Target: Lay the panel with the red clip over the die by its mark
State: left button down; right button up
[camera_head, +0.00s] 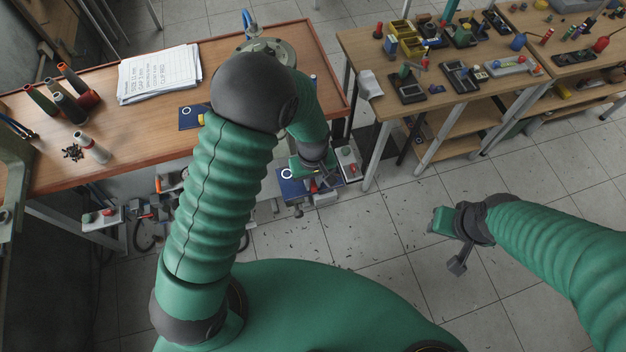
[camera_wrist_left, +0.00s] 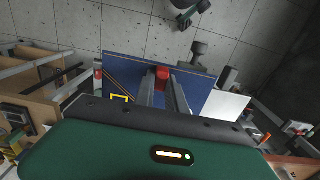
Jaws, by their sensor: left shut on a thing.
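My left gripper (camera_head: 318,180) is shut on a blue panel (camera_head: 294,190) and holds it in the air off the front edge of the wooden bench. A white ring mark shows on this panel in the head view. In the left wrist view, the panel (camera_wrist_left: 125,72) has a red clip (camera_wrist_left: 162,74) between my fingers (camera_wrist_left: 165,93) and a yellow square outline. Another blue panel or plate (camera_head: 190,116) with a ring mark lies on the bench, partly hidden by my left arm. I cannot make out the die. My right gripper (camera_head: 452,243) hangs over the floor; its jaws are unclear.
The wooden bench (camera_head: 130,135) bears a paper stack (camera_head: 158,72), several coloured cones (camera_head: 68,90) and a pale spool (camera_head: 93,148). A cluttered second table (camera_head: 375,50) stands right. The floor between is open.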

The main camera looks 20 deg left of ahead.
pick_arm(q)
jog(key=shift+d, duration=0.1)
jog(key=shift+f, duration=0.2)
dwell(0.6)
jog(key=c, duration=1.3)
grip_release()
